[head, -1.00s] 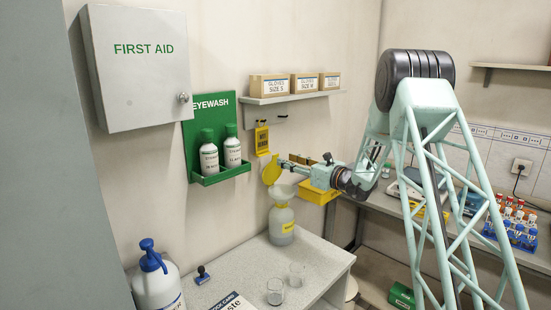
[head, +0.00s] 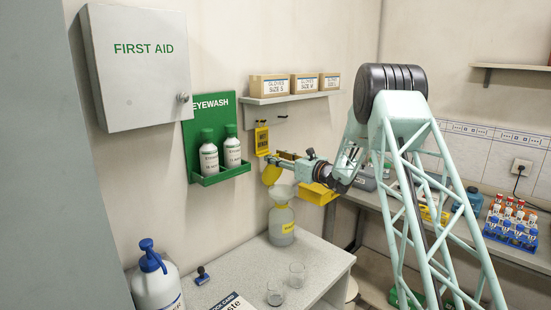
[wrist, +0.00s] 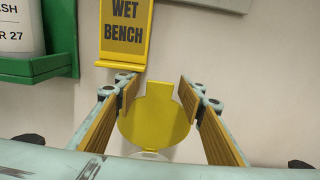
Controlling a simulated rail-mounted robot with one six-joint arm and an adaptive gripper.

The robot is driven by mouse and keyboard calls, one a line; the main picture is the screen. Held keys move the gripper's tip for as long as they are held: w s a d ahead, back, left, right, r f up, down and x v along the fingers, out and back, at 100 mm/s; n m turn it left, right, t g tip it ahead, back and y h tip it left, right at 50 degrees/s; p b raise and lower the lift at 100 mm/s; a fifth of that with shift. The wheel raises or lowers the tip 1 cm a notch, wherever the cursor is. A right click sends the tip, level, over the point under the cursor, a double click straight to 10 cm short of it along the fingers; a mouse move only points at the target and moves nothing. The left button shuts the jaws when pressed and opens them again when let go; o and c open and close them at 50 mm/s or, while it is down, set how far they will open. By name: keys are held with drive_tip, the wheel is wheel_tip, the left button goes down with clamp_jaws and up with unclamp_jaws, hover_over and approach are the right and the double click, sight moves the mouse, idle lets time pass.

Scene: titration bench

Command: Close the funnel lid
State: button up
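The yellow round funnel lid (head: 271,174) stands raised, close to upright, above the pale funnel (head: 283,191). The funnel sits in the mouth of a translucent bottle (head: 281,222) with a yellow label. My gripper (head: 273,157) is at the upper edge of the lid, near the wall. In the wrist view the lid (wrist: 155,118) lies between the two spread fingers of my gripper (wrist: 160,90), with gaps at both sides near its top tab. The fingers are open and hold nothing. A bit of the pale funnel rim shows below the lid.
A yellow "WET BENCH" sign (head: 262,141) hangs on the wall just beyond my gripper. The green eyewash holder (head: 217,175) is to its left, and a shelf of glove boxes (head: 290,97) is above. A yellow bin (head: 316,196) stands right. Beakers (head: 276,293) stand on the bench.

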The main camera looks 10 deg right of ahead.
drive_tip(key=c, duration=1.2)
drive_tip(key=shift+o, duration=0.2)
drive_tip(key=shift+s+d+f, duration=0.1)
drive_tip(key=shift+d, duration=0.1)
